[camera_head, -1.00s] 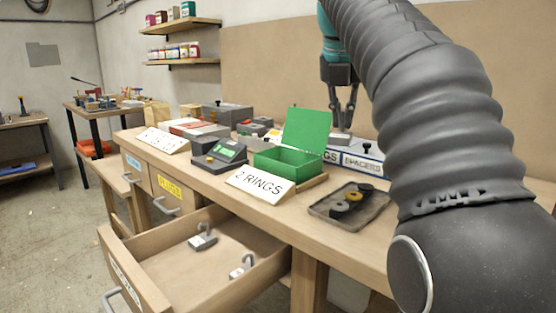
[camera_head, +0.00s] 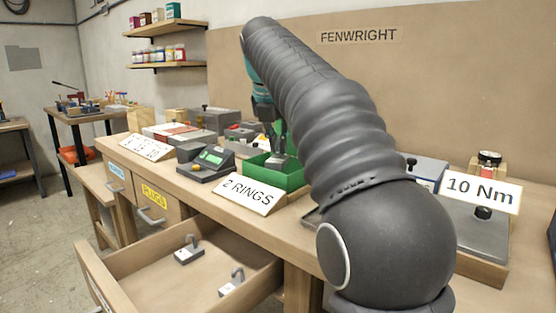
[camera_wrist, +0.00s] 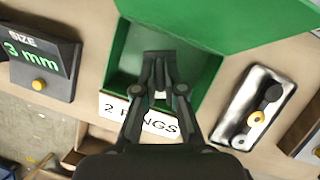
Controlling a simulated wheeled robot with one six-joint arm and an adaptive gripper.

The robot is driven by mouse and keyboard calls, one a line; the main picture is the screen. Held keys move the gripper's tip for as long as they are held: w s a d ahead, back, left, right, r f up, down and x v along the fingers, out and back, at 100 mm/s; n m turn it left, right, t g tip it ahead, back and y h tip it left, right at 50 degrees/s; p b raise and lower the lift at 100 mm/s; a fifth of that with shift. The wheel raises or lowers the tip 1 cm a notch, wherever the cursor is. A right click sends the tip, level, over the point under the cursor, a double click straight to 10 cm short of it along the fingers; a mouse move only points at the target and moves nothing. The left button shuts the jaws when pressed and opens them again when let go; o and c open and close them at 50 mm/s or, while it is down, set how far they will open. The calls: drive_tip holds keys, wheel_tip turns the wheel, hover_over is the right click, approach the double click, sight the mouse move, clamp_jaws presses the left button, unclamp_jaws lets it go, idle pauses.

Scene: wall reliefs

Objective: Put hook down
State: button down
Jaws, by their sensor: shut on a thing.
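My gripper (camera_head: 279,147) is shut on a hook with a grey block-like base (camera_head: 281,162). It holds it inside the open green box (camera_head: 293,181). In the wrist view my gripper (camera_wrist: 158,92) points down into the green box (camera_wrist: 210,72), and its fingers hide most of the hook. I cannot tell whether the hook's base touches the box floor. Two similar grey hooks, one (camera_head: 188,250) and another (camera_head: 232,282), stand in the open drawer (camera_head: 150,268).
A "2 RINGS" sign (camera_head: 247,194) stands before the box. A display device (camera_head: 206,160) is to its left. In the wrist view a tray (camera_wrist: 252,105) with black and yellow rings lies right of the box. The box lid (camera_wrist: 215,22) stands open.

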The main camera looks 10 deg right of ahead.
sight(278, 158)
drive_tip(key=shift+f+b, duration=0.7)
drive_tip(key=shift+f, duration=1.25)
drive_tip(key=shift+f, duration=0.1)
drive_tip(key=c, duration=1.3)
unclamp_jaws()
drive_tip(key=shift+o, duration=0.2)
drive_tip(key=p+v, duration=0.1)
drive_tip(key=v, duration=1.1)
drive_tip(key=shift+p, duration=0.4)
